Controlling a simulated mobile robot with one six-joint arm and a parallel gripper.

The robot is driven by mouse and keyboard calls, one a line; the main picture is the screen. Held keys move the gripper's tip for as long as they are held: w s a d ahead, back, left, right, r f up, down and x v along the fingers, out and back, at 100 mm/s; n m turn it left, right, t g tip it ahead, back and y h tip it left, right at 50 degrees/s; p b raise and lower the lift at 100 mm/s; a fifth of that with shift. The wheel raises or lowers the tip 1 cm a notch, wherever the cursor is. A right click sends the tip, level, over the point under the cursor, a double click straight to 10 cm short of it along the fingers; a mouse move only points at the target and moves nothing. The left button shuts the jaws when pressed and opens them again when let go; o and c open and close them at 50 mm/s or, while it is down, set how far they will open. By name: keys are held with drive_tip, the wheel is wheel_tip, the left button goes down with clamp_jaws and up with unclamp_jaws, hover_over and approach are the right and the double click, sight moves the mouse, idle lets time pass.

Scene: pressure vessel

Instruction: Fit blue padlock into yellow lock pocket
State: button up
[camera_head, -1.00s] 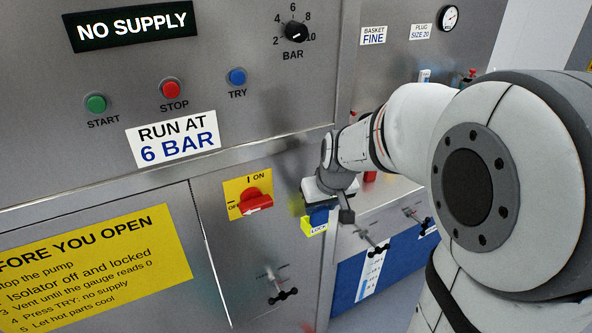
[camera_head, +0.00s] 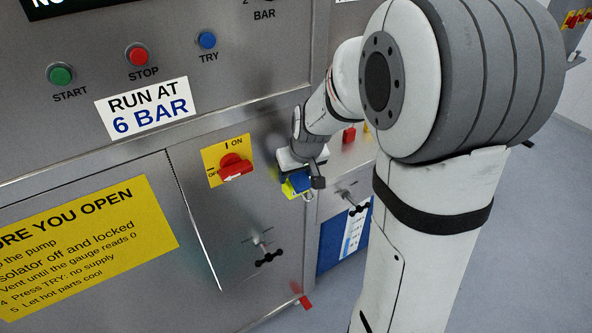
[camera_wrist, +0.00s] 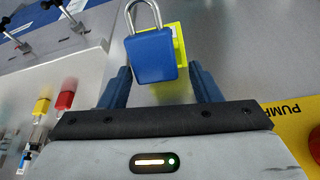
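The blue padlock (camera_wrist: 153,56) is in front of the yellow lock pocket (camera_wrist: 180,45), with its silver shackle towards the top of the wrist view. It covers most of the pocket, so I cannot tell how deep it sits. My gripper (camera_wrist: 160,78) is open; its two blue fingers stand either side of the padlock's lower end, with a clear gap at the right finger. In the head view my gripper (camera_head: 302,168) is at the panel's right edge, with the padlock (camera_head: 299,182) and yellow pocket (camera_head: 287,190) just below it.
A red isolator switch (camera_head: 235,167) on a yellow plate is left of my gripper. A black-handled latch (camera_head: 268,256) is below it on the steel panel, another (camera_head: 358,208) to the right. Floor is open at right.

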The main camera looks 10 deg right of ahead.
drive_tip(key=shift+o, duration=0.5)
drive_tip(key=shift+s+r, duration=0.1)
drive_tip(key=shift+r, duration=0.1)
drive_tip(key=shift+r, duration=0.1)
drive_tip(key=shift+r, duration=0.3)
drive_tip(key=v, duration=1.1)
drive_tip(key=shift+r, duration=0.15)
drive_tip(key=shift+s, duration=0.15)
